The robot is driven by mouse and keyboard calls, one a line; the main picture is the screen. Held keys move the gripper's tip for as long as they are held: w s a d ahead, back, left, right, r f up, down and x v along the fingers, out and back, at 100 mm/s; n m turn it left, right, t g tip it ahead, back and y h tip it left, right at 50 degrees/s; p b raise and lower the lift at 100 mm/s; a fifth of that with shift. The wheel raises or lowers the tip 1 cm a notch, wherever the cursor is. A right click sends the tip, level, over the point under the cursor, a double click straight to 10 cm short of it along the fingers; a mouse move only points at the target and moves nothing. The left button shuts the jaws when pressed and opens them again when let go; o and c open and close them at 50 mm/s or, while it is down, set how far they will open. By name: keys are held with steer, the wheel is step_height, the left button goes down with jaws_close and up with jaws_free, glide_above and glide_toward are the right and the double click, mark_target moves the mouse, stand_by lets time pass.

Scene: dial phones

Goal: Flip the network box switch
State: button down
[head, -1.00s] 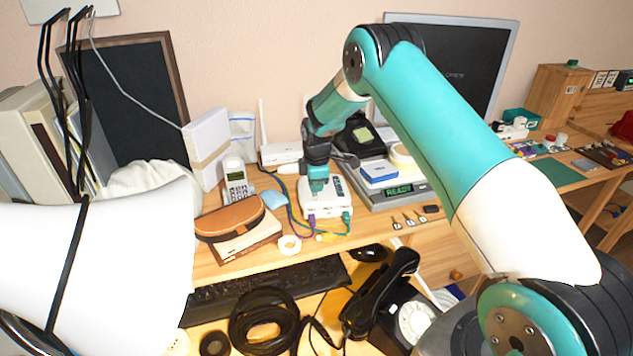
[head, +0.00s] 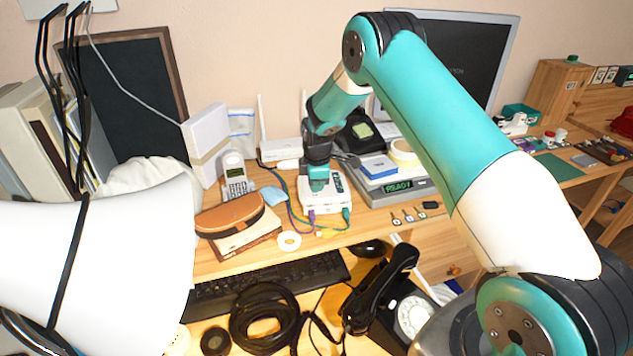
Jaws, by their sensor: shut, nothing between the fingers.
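The network box (head: 325,200) is a small white box on the wooden desk, with purple and green cables plugged into its front and a dark panel on its top right. My gripper (head: 317,188) is shut and empty, pointing down at the top of the box. It is at or just above the top face; I cannot tell whether it touches. The switch itself cannot be made out, and part of the top is hidden by the gripper.
A grey device with a lit display (head: 398,188) stands close on the right, with a blue box (head: 378,167) on it. A cordless phone (head: 235,180) and brown case (head: 230,215) are on the left. A white router (head: 282,150) is behind. A black dial phone (head: 405,305) is in front.

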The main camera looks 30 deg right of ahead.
steer(key=shift+r, duration=0.15)
steer(key=shift+r+p, duration=0.35)
step_height(320, 180, up, 13)
steer(key=s, duration=0.1)
steer(key=shift+s+a, duration=0.35)
steer(key=shift+s, duration=0.05)
steer(key=shift+f, duration=0.1)
steer(key=b, duration=0.1)
steer(key=w+b, duration=0.1)
steer(key=b, duration=0.1)
steer(key=shift+w+d+r, duration=0.1)
steer(key=shift+w+r, duration=0.1)
steer(key=shift+w, duration=0.05)
